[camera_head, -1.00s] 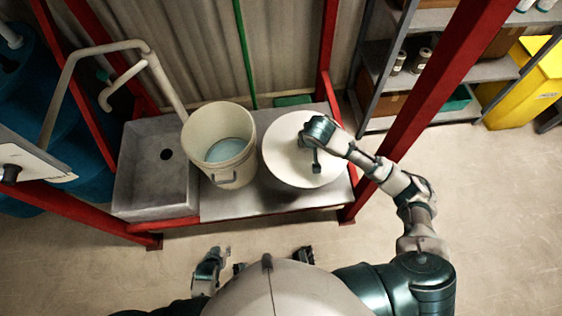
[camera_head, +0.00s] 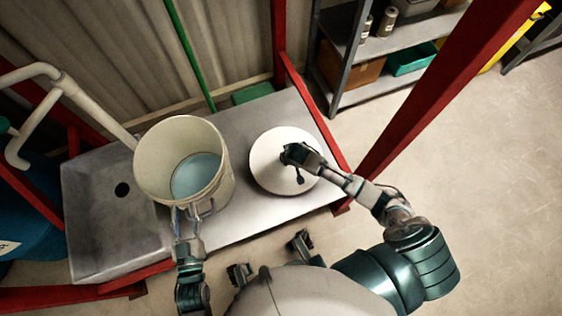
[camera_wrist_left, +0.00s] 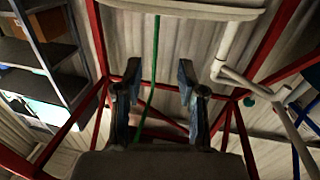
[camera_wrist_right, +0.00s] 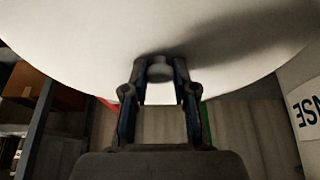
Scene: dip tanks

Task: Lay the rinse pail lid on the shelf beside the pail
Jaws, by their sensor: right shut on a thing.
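The round white rinse pail lid (camera_head: 266,164) is right of the pail, flat over the grey shelf (camera_head: 238,222); it looks at or very near the surface, though contact is hard to tell. My right gripper (camera_head: 289,154) is shut on the lid's centre knob (camera_wrist_right: 160,68), which shows between the fingers in the right wrist view. The cream pail (camera_head: 219,190) stands open, upright, with bluish liquid inside. My left gripper (camera_head: 186,212) is at the pail's near side, beside its handle. Its fingers are apart and empty in the left wrist view (camera_wrist_left: 157,70).
A grey sink basin (camera_head: 85,235) with a drain hole is left of the pail, with a pale bent pipe (camera_head: 90,103) above. Red frame posts (camera_head: 420,105) stand close to my right arm. A rack with a teal bin (camera_head: 410,58) is behind, right.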

